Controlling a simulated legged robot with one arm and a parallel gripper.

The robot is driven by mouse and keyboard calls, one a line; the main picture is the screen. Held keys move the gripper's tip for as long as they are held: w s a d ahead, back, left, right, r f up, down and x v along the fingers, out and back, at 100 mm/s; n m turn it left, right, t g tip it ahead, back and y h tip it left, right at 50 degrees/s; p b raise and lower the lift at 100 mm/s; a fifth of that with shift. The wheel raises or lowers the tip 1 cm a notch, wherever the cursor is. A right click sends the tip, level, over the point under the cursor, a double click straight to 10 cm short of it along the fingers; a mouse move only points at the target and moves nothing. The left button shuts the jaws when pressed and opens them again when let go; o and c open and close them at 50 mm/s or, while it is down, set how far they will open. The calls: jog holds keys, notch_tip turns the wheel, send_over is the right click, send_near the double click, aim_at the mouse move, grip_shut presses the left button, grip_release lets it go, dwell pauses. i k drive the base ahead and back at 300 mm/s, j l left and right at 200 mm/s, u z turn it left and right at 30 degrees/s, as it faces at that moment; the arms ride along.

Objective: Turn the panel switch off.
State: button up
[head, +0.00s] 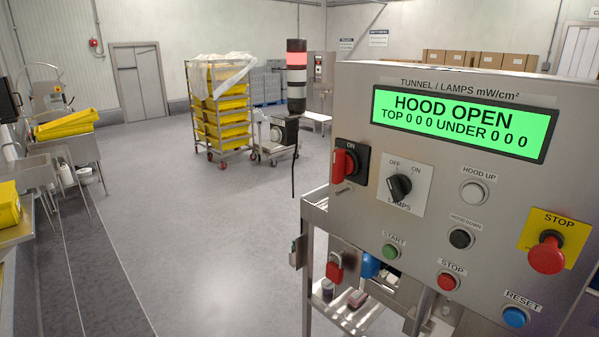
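The steel control panel (430,215) fills the right side of the head view. At its upper left is a red-handled switch (341,165) on a black plate marked ON at the top. Its red handle stands roughly upright. To its right is a black LAMPS selector knob (399,187) on a white plate, marked OFF at left and ON at right; I cannot tell surely which mark it points to. The green display (457,121) reads HOOD OPEN, with zeros for TOP and UNDER. My gripper is not in view.
The panel also carries a red STOP mushroom button (547,254) on yellow and several push buttons. A stack light (296,75) stands behind it. A rack of yellow trays (219,112) is further back. The grey floor left of the panel is clear.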

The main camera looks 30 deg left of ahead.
aim_at(343, 163)
jog(key=u, duration=1.15)
